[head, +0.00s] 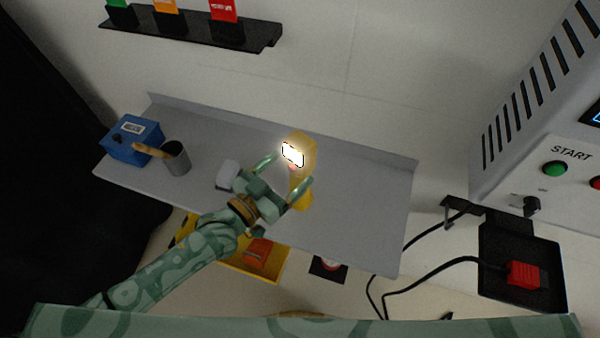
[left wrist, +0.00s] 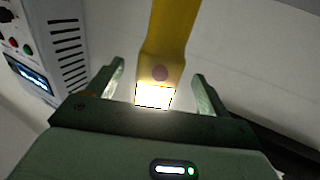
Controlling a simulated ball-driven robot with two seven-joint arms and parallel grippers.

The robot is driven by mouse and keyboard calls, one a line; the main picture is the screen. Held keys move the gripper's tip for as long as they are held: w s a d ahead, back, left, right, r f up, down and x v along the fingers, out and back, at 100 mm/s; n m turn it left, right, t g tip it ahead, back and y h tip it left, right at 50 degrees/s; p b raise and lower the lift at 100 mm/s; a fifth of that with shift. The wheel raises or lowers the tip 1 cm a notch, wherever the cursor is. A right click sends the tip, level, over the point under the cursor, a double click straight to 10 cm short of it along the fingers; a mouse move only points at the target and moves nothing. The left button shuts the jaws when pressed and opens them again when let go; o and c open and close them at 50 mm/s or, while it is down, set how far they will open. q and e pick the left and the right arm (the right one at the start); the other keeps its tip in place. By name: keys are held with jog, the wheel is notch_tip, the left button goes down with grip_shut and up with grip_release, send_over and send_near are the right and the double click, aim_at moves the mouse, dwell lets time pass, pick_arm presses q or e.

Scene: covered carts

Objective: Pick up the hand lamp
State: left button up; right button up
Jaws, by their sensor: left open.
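The hand lamp (head: 303,148) is yellow with a bright lit panel and is over the grey shelf. My left gripper (head: 288,172) is open, with its two green fingers spread on either side of the lamp. In the left wrist view the lamp (left wrist: 168,40) lies between the open fingers of my left gripper (left wrist: 160,82), with gaps on both sides. Its lit panel is close to the palm and a dark round button shows beside it. The lamp's lower part is partly hidden by the gripper in the head view. My right gripper is not in view.
A yellow bin (head: 270,262) is below. A machine with a START button (head: 555,168) stands at right, with black cables beside it.

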pick_arm(q)
jog(key=x, duration=0.4)
jog(key=shift+w+d, duration=0.25)
jog(key=shift+w, duration=0.05)
jog(key=shift+s, duration=0.1)
jog(key=shift+c, duration=1.2)
grip_shut()
jog(key=shift+r, duration=0.1)
